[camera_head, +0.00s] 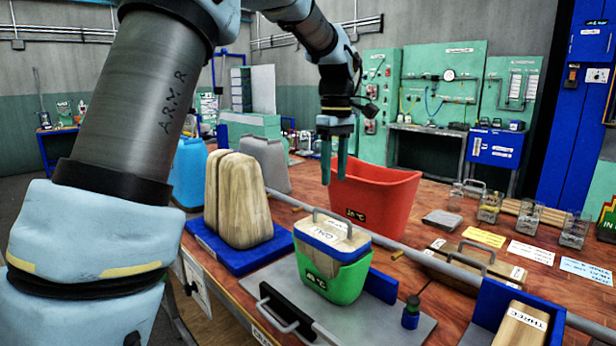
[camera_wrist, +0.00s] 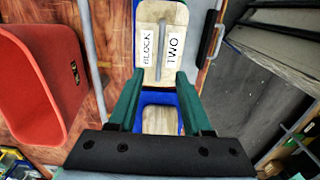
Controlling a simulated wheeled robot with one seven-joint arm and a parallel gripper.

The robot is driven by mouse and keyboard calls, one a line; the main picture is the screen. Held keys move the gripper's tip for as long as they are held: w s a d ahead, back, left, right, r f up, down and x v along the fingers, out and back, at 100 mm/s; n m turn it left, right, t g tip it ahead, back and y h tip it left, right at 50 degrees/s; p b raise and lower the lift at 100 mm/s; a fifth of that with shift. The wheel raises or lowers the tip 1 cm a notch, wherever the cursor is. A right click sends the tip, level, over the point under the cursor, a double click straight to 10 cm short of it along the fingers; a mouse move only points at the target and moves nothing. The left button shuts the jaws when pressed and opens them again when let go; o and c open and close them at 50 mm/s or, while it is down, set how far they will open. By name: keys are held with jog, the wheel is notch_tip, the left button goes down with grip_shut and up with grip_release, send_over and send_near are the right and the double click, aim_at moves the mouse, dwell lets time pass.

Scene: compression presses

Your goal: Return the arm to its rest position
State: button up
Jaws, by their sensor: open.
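My gripper (camera_head: 334,163) hangs from my raised arm above the workbench, fingers pointing down. Its two green fingers are apart with nothing between them. In the wrist view the gripper (camera_wrist: 160,100) looks down over a wooden block (camera_wrist: 160,40) with a metal handle, labelled "BLOCK" and "TWO". In the head view a handled wooden block (camera_head: 330,233) with a blue band sits in a green holder (camera_head: 340,284) on a grey plate. The fingers are above and apart from it.
A red bin (camera_head: 375,195) stands behind the gripper. Tall wooden blocks (camera_head: 237,200) stand on a blue base (camera_head: 235,250) at left. A pipe (camera_head: 440,258) runs along the bench. A small blue bottle (camera_head: 411,314), another handled block (camera_head: 470,268) and several glass containers are at right.

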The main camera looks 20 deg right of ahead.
jog(key=a+f+m, duration=0.1)
jog(key=a+f, duration=0.2)
jog(key=a, duration=0.3)
jog(key=s+a+f+m, duration=0.1)
jog(key=a+f, duration=0.2)
jog(key=a, duration=0.4)
jog(key=a+f+m, duration=0.1)
jog(key=a+f, duration=0.2)
jog(key=a, duration=0.3)
jog(key=s+a+f+m+t, duration=0.1)
jog(key=s+a+f+m, duration=0.2)
jog(key=s+a+f, duration=0.3)
jog(key=s+a, duration=0.3)
jog(key=a, duration=0.3)
jog(key=shift+s+a+m+t, duration=0.3)
